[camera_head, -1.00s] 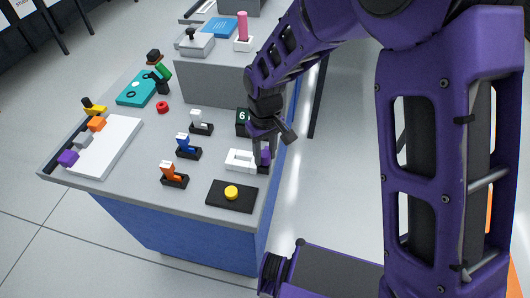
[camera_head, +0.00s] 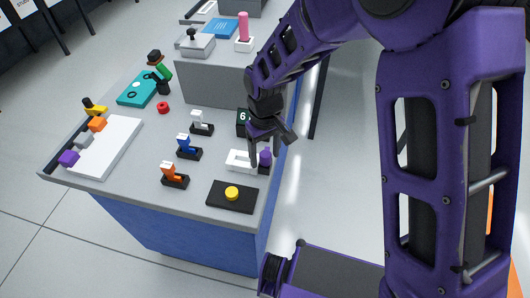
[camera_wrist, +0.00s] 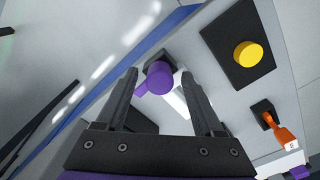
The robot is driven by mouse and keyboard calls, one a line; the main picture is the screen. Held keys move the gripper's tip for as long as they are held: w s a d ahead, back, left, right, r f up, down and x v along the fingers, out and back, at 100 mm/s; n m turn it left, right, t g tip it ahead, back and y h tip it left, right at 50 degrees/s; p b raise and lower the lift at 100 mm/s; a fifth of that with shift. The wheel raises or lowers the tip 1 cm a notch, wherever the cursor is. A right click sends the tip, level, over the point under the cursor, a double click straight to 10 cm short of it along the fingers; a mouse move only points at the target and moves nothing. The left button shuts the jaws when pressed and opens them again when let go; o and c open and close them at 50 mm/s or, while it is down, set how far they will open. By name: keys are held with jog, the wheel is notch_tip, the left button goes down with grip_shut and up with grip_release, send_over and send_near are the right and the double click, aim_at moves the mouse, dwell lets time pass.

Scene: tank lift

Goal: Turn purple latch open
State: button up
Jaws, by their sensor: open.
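The purple latch (camera_head: 265,158) stands on a small dark base at the right edge of the grey bench top, beside a white slotted piece (camera_head: 238,161). In the wrist view the rounded purple knob of the latch (camera_wrist: 158,79) shows near the fingertips, with part of the white piece (camera_wrist: 178,101) behind it. My gripper (camera_head: 266,150) points down over the latch, its fingers apart on either side. In the wrist view my gripper (camera_wrist: 160,74) is open, with the knob between the finger lines. I cannot tell whether a finger touches it.
A black plate with a yellow button (camera_head: 232,193) lies in front of the latch. Orange (camera_head: 173,173), blue (camera_head: 187,147) and white (camera_head: 200,123) switches stand to the left. A dark block marked 6 (camera_head: 242,122) stands behind. Open floor lies to the right.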

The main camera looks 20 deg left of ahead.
aim_at(266, 154)
notch_tip(266, 154, up, 18)
jog(key=p, duration=0.2)
jog(key=shift+f, duration=0.25)
jog(key=shift+d, duration=0.1)
